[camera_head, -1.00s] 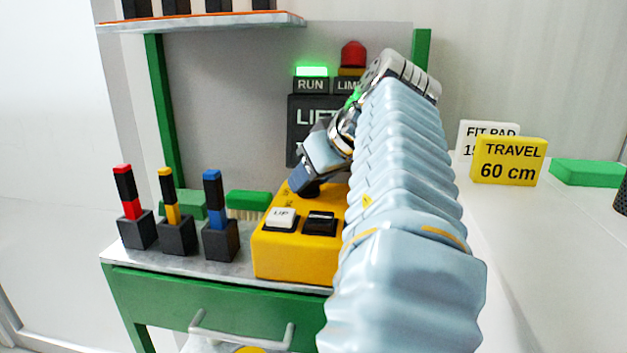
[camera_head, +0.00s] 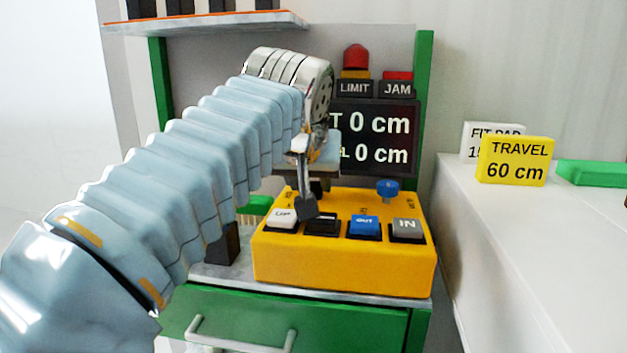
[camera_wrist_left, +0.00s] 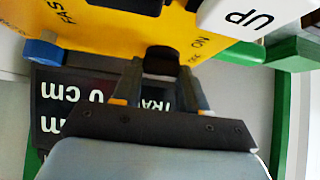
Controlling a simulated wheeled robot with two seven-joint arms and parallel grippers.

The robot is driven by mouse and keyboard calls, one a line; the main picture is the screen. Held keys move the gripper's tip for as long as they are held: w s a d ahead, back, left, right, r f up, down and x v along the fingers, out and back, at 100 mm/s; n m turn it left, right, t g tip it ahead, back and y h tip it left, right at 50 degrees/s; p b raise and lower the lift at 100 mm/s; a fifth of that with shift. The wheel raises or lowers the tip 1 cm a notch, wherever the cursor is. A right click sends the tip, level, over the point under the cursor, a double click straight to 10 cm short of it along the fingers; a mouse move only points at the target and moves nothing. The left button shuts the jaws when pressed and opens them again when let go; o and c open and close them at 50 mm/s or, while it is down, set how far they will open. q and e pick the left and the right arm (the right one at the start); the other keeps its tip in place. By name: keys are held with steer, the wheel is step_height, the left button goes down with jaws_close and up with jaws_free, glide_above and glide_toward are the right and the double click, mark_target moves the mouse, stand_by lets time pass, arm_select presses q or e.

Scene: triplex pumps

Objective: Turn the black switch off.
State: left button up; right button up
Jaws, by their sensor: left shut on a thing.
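The black switch (camera_wrist_left: 162,62) stands on top of the yellow control box (camera_head: 345,265), beside ON and OFF lettering in the left wrist view. In the head view the switch is small and dark, partly hidden by my left gripper (camera_head: 307,205). In the left wrist view, the fingers of my left gripper (camera_wrist_left: 160,80) lie on either side of the switch and are shut on it. Which way the lever tilts cannot be told. My right gripper is not in view.
The box carries a white UP key (camera_head: 283,216), a black key (camera_head: 321,224), a blue OUT key (camera_head: 363,226), a grey IN key (camera_head: 407,228) and a blue knob (camera_head: 388,186). The display (camera_head: 375,137) stands behind. My arm hides the RUN lamp.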

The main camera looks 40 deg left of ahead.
arm_select(q)
steer(key=shift+m, duration=0.3)
stand_by(0.4)
steer(key=o, duration=0.8)
steer(key=p+v, duration=0.2)
steer(key=v, duration=1.2)
steer(key=shift+a, duration=0.25)
steer(key=shift+s, duration=0.1)
